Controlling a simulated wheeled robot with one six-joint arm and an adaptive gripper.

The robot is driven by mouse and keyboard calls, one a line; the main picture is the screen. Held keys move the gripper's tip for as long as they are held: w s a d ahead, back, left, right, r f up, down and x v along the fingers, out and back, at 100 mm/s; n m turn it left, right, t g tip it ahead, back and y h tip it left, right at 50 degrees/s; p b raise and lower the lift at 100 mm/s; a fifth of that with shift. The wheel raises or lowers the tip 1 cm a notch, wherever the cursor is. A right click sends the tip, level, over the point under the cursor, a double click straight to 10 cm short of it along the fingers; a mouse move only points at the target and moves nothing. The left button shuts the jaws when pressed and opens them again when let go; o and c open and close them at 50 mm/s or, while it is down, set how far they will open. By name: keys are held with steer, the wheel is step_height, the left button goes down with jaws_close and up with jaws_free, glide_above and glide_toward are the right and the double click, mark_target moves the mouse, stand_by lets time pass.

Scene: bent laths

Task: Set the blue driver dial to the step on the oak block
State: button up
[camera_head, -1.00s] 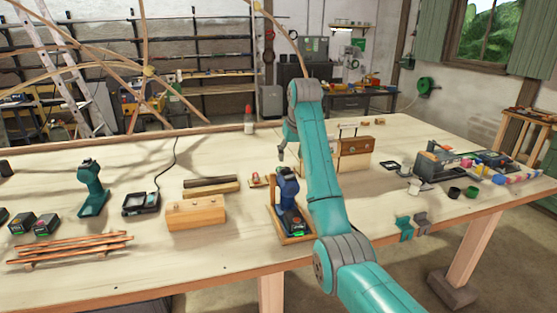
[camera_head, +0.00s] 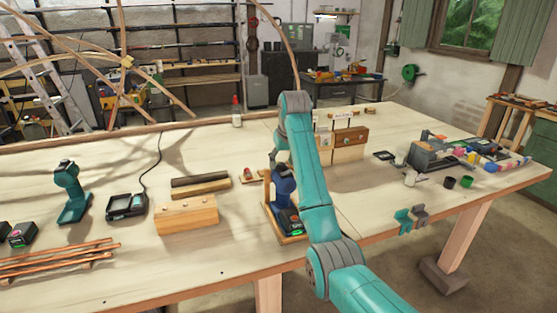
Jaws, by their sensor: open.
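A pale wooden block (camera_head: 187,214) with small round marks lies left of the driver. A browner block (camera_head: 352,137) with round marks and a small white label stands behind, right of my arm. I cannot tell which is oak, and no step marking is readable.
A dark bar (camera_head: 200,182) lies behind the pale block. A grey machine (camera_head: 430,152) and small cups stand at the right. The front middle of the table is clear.

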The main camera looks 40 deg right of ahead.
steer(key=shift+w+f, duration=0.1)
steer(key=shift+f, duration=0.1)
jaws_close()
